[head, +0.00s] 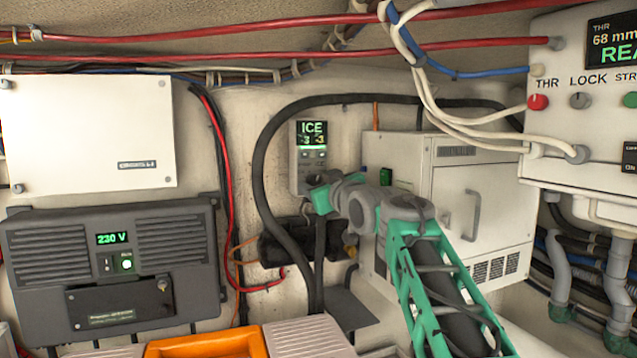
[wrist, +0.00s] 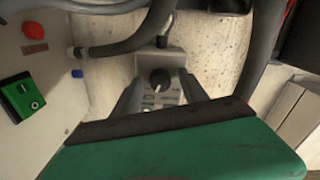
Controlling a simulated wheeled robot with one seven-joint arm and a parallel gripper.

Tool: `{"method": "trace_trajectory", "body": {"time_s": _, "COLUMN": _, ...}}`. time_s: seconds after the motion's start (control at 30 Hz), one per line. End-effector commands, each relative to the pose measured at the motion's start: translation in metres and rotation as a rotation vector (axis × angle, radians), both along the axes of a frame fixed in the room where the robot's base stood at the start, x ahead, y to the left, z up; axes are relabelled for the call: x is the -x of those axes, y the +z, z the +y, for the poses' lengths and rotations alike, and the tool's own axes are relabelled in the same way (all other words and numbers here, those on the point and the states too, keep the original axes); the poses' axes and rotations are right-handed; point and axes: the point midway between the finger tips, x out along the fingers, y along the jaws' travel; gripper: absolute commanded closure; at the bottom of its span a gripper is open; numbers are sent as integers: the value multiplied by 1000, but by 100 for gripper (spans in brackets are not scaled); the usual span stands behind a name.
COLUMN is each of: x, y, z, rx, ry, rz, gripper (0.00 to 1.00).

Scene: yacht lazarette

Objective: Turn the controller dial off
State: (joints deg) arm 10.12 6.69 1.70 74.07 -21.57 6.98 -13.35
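The controller (head: 311,157) is a grey upright box on the back wall, with a lit display reading ICE in green over partly legible figures. Its lower part is hidden behind my gripper in the head view. In the wrist view, the controller's grey face (wrist: 164,60) shows a round black dial (wrist: 160,79) with a small pale mark. My gripper (wrist: 159,82) is open, with one dark finger on either side of the dial. I cannot tell whether the fingers touch it. In the head view, my gripper (head: 322,192) is in front of the controller's lower end.
A thick black hose (head: 262,170) loops left of and above the controller. A white cabinet (head: 480,200) with a green switch (head: 386,176) stands close on the right. A dark 230 V unit (head: 115,265) and an orange bin (head: 208,344) are at lower left.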

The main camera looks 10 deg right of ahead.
Motion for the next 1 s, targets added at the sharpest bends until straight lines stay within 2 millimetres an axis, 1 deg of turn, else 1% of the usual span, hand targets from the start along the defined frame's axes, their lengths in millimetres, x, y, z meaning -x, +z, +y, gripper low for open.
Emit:
{"method": "trace_trajectory", "body": {"time_s": 0.03, "x": 0, "y": 0, "z": 0, "rx": 0, "ry": 0, "rz": 0, "gripper": 52}}
{"method": "trace_trajectory", "body": {"time_s": 0.07, "x": 0, "y": 0, "z": 0, "rx": 0, "ry": 0, "rz": 0, "gripper": 55}}
{"method": "trace_trajectory", "body": {"time_s": 0.6, "x": 0, "y": 0, "z": 0, "rx": 0, "ry": 0, "rz": 1, "gripper": 99}}
{"method": "trace_trajectory", "body": {"time_s": 0.63, "x": 0, "y": 0, "z": 0, "rx": 0, "ry": 0, "rz": 1, "gripper": 100}}
{"method": "trace_trajectory", "body": {"time_s": 1.0, "x": 0, "y": -1, "z": 0, "rx": 17, "ry": 0, "rz": -2, "gripper": 100}}
